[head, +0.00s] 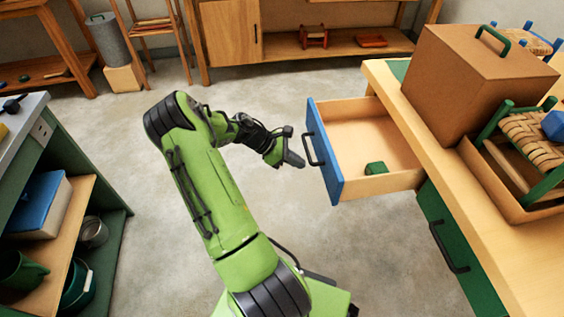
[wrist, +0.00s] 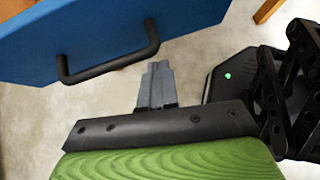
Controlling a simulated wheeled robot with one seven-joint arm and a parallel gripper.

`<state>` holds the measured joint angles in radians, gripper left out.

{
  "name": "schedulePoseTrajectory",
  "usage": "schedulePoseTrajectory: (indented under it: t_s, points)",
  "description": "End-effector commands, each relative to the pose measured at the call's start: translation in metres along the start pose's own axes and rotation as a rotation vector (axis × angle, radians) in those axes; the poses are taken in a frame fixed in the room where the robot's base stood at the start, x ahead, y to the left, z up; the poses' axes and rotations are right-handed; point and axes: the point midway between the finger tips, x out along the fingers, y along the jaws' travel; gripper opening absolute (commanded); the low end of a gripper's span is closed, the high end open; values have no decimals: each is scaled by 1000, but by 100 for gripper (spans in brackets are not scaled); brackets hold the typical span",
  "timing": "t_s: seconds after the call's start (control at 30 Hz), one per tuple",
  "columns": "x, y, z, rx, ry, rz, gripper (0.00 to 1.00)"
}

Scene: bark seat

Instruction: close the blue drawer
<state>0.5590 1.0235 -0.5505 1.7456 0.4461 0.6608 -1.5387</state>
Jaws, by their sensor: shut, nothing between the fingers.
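The blue drawer (head: 325,153) is pulled well out of the wooden bench at the right of the head view. Its blue front has a dark bar handle (head: 312,149). A small green block (head: 376,168) lies inside on the pale wooden floor. My gripper (head: 299,162) is just left of the drawer front, near the handle, with its fingers shut and empty. In the wrist view the blue front (wrist: 110,30) and its handle (wrist: 108,62) fill the top left. The shut fingers (wrist: 156,75) are to the right of the handle, apart from it as far as I can tell.
The bench top (head: 440,165) carries a brown box (head: 475,75) and a tray with a woven stool (head: 525,135). A green front with a dark handle (head: 449,246) is below the drawer. A shelf unit (head: 70,200) stands at the left. The floor (head: 270,90) between is clear.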

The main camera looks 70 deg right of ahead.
Motion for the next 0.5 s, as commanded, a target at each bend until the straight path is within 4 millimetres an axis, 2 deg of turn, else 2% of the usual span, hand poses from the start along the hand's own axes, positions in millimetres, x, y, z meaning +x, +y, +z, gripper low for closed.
schedulePoseTrajectory:
  t_s: [0.5]
  points:
    - [6, 0, 8, 0, 0, -1, 0]
